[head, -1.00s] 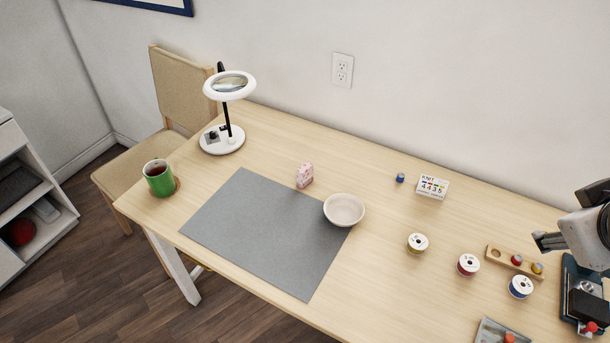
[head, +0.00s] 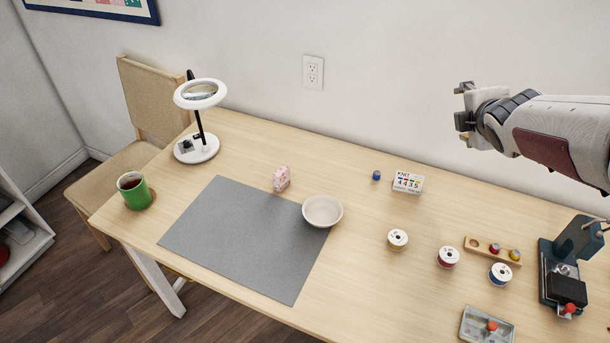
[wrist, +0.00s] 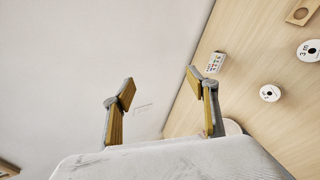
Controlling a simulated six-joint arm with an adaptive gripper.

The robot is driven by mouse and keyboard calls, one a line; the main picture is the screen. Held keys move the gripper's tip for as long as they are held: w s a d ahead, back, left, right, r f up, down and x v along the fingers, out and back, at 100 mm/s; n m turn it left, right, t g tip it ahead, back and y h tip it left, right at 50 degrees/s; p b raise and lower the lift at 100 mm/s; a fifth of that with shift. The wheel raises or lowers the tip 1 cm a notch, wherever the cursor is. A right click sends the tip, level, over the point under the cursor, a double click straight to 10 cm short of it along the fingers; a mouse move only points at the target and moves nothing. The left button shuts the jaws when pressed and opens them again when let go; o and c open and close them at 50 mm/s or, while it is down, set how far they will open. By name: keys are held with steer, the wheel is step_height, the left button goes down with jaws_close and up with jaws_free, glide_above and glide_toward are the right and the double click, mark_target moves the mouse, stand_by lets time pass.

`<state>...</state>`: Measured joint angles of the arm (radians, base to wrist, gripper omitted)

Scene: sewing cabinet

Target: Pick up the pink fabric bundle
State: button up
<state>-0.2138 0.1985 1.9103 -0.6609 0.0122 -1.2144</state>
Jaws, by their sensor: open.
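The pink fabric bundle (head: 282,178) stands on the wooden table at the back edge of the grey mat (head: 240,240), left of a cream bowl (head: 322,211). My gripper (head: 462,104) is open and empty, raised at the upper right of the head view, well to the right of the bundle. In the wrist view my gripper (wrist: 160,92) shows its two fingers spread apart with only wall and table behind them. I cannot make out the bundle in the wrist view.
A ring lamp (head: 201,96) and a green mug (head: 134,191) stand left of the bundle. The table behind the bowl is clear.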

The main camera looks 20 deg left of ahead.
steer(key=w+a+f+n+y, duration=0.1)
steer(key=w+a+f+n, duration=0.2)
steer(key=a+n, duration=0.15)
steer(key=w+a+f+n+y, duration=0.2)
steer(key=w+a+n, duration=0.1)
steer(key=a, duration=0.2)
steer(key=n+g+y, duration=0.8)
steer(key=n+g, duration=0.1)
steer(key=n, duration=1.1)
glide_toward(284, 177)
steer(key=x, duration=0.3)
steer(key=shift+a+r, duration=0.1)
steer(key=shift+x, duration=1.3)
steer(key=shift+w, duration=0.15)
steer(key=shift+x, duration=2.5)
